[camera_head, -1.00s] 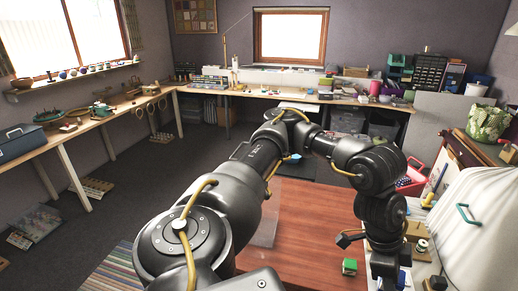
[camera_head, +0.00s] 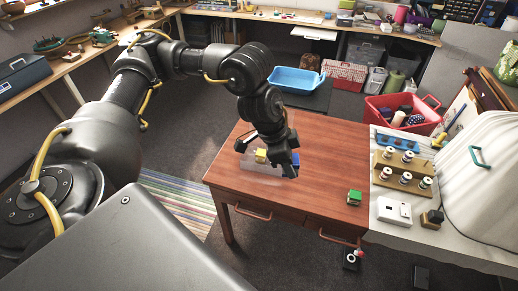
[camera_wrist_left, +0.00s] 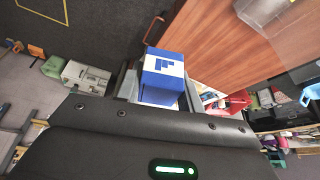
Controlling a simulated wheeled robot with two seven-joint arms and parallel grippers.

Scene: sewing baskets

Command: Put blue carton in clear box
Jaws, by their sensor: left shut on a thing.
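The blue carton (camera_wrist_left: 160,78), with a white patch and blue mark, is between my left gripper's fingers in the left wrist view. In the head view a little of its blue side (camera_head: 291,170) shows beside the fingers. My left gripper (camera_head: 278,160) is shut on it, above the left-middle part of the wooden table. The clear box (camera_head: 240,164) is on the table just left of the gripper, partly hidden by it. It also shows at the top of the left wrist view (camera_wrist_left: 262,12). My right gripper is not in view.
A yellow block (camera_head: 261,156) shows at the clear box; I cannot tell if it is inside. A green carton (camera_head: 354,197) stands on the wooden table (camera_head: 310,205) near its right edge. Spools on a wooden stand (camera_head: 403,176) are at right. The table's front middle is clear.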

